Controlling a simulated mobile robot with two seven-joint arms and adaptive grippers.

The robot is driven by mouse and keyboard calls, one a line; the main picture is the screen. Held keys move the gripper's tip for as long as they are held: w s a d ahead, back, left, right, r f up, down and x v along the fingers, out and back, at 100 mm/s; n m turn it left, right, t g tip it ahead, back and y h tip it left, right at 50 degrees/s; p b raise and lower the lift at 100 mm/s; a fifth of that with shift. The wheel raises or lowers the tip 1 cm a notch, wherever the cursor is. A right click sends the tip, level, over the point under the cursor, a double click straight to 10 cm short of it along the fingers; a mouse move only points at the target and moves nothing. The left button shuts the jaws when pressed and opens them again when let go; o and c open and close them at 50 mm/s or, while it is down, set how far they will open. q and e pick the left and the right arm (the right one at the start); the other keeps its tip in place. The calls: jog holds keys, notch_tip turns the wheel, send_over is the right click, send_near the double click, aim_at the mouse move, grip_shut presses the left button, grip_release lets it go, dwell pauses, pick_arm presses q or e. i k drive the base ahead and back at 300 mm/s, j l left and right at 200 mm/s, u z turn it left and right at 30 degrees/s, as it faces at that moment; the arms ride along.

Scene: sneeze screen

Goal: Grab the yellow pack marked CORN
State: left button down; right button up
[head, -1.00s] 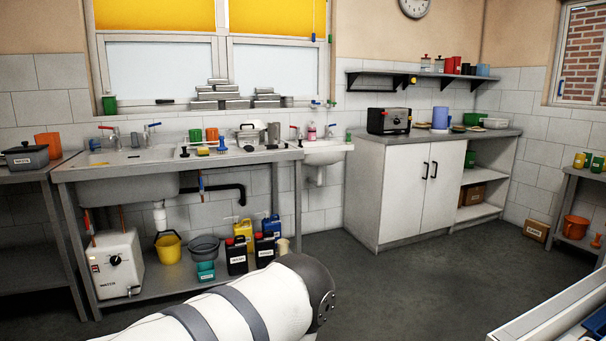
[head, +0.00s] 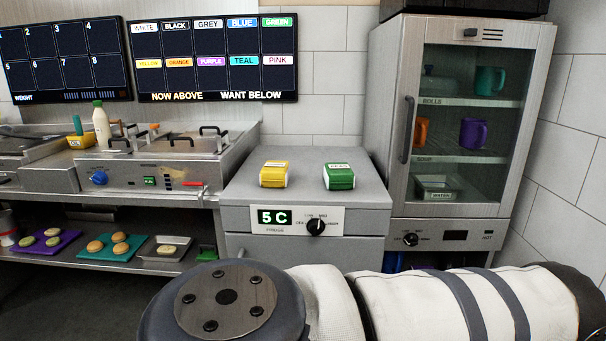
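A small yellow pack (head: 273,178) with a white label on its lid sits on top of the grey fridge unit (head: 308,203). The label is too small for me to read. A green pack (head: 339,178) with a white lid label sits to its right, with a gap between them. Neither gripper is in view. A white arm link of mine with a dark round joint crosses the bottom of the head view, in front of the fridge unit's lower part.
A tall glass-door cabinet (head: 405,75) with mugs stands right of the packs. A fryer (head: 150,175) stands left, with food on coloured boards (head: 112,247) below. Screens (head: 214,58) hang behind. The fridge top around the packs is clear.

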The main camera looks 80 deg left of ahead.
aim_at(274, 173)
jog(key=u, duration=2.8)
jog(key=i+j+z, duration=0.15)
jog(key=j+z, duration=0.15)
jog(key=i+j+z, duration=0.25)
jog(key=k+j, duration=0.05)
jog(key=k, duration=0.05)
